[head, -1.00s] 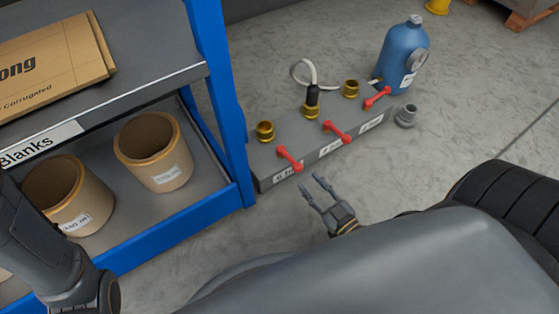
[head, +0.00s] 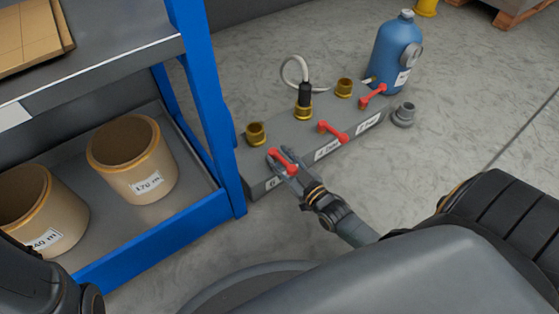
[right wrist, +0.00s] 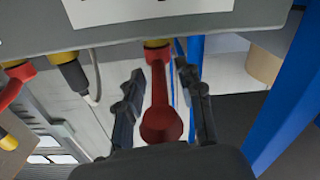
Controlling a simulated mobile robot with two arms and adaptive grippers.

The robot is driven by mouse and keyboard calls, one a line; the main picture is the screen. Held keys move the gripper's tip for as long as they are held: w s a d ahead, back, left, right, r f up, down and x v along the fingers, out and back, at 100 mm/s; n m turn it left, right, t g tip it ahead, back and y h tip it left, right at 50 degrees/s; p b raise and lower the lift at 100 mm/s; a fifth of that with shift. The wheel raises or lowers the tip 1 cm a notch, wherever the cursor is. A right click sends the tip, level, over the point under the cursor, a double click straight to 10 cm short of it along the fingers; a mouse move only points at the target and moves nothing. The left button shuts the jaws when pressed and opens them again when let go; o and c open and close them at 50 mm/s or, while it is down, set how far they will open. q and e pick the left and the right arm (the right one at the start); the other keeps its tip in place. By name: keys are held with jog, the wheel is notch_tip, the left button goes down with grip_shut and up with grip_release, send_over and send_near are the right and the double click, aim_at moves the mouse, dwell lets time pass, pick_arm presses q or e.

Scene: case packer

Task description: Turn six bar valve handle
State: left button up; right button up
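The six bar valve handle (head: 284,160) is the red lever at the left end of the grey manifold block (head: 263,186). Its label is partly hidden in the head view now. My right gripper (head: 280,158) reaches in from the lower right, one finger on each side of this handle. In the right wrist view the red handle (right wrist: 160,118) lies between the two dark fingers (right wrist: 160,72). Gaps show on both sides, so the gripper is open around it. My left gripper is out of view.
Two more red handles (head: 333,131) (head: 372,97) and brass fittings (head: 256,134) sit along the block. A blue bottle (head: 396,55) and grey fitting (head: 404,114) stand at its right end. A blue shelf post (head: 212,105) is close on the left. The floor right is clear.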

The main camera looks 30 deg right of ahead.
jog(key=shift+w, duration=0.35)
grip_shut()
jog(key=shift+d, duration=0.1)
